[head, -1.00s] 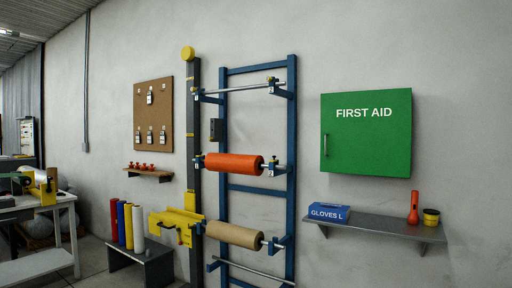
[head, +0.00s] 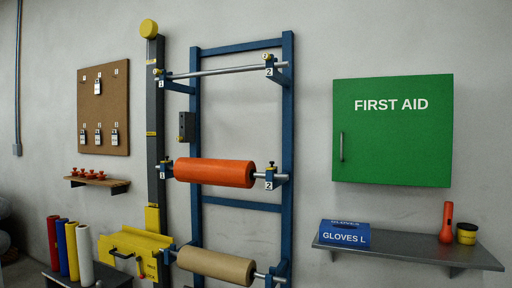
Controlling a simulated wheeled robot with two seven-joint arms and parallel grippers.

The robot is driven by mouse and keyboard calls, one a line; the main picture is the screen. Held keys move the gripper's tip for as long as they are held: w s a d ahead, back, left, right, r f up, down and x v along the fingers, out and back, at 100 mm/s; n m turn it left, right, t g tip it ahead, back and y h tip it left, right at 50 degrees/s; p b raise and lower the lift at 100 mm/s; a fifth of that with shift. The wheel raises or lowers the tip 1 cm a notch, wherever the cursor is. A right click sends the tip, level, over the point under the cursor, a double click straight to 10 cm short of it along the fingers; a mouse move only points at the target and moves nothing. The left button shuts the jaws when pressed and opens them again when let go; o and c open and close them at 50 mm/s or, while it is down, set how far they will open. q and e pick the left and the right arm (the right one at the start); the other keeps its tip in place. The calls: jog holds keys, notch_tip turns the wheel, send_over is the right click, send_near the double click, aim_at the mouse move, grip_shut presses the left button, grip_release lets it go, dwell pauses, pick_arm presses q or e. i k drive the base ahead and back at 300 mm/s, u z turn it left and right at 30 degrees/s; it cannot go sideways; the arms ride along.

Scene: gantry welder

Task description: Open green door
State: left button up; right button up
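The green door (head: 392,140) is the front of a wall-mounted first aid cabinet at the right of the head view. It carries the white words FIRST AID and looks shut, flush with the cabinet. A small grey vertical handle (head: 341,147) sits near its left edge. Neither of my grippers shows in the head view.
Below the cabinet, a grey shelf (head: 420,249) juts out, holding a blue GLOVES L box (head: 345,235), an orange flashlight (head: 447,222) and a yellow-black tin (head: 466,233). Left of it stands a blue rack (head: 287,120) with an orange roll (head: 215,173) and a tan roll (head: 216,265).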

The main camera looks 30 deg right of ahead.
aim_at(395, 130)
jog(key=z, duration=0.2)
jog(key=i, duration=1.55)
jog(key=z, duration=0.7)
